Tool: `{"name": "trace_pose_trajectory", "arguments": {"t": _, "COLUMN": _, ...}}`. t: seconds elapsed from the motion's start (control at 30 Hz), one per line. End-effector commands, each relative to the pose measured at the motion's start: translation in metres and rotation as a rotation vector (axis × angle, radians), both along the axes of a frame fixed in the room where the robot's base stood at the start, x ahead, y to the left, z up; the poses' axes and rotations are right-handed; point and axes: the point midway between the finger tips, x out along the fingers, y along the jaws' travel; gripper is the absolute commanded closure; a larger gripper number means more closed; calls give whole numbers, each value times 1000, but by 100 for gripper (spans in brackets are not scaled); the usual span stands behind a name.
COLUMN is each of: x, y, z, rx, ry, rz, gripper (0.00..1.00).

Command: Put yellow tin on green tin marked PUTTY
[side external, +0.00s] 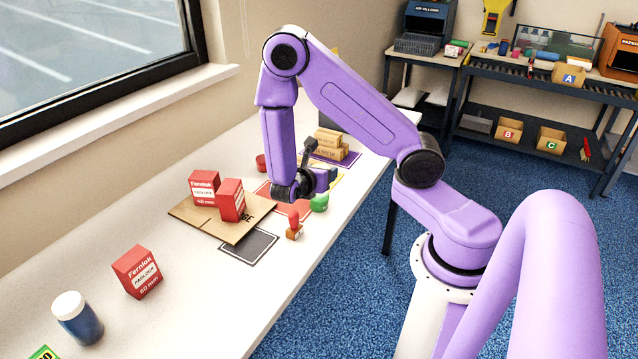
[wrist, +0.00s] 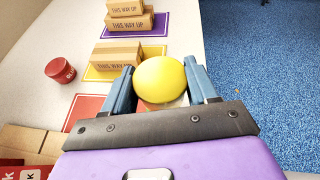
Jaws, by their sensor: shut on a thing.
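In the side view my gripper (side external: 322,180) is low over the table, and the yellow tin cannot be made out there.
A red tin (wrist: 60,70) stands to the left. Brown cartons (wrist: 130,55) sit on yellow and purple mats beyond. A red-handled stamp (side external: 294,226) stands near the front edge. Red boxes (side external: 231,200) rest on a flat cardboard sheet (side external: 182,210). A dark mat (side external: 248,246) is bare.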

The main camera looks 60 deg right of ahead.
Motion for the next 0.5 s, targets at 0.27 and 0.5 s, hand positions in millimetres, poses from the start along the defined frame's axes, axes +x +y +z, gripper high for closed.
{"name": "trace_pose_trajectory", "arguments": {"t": 0.27, "x": 3, "y": -2, "z": -28, "rx": -1, "ry": 5, "rz": -1, "gripper": 80}}
{"name": "trace_pose_trajectory", "arguments": {"t": 0.5, "x": 3, "y": -2, "z": -35, "rx": 1, "ry": 1, "rz": -1, "gripper": 80}}
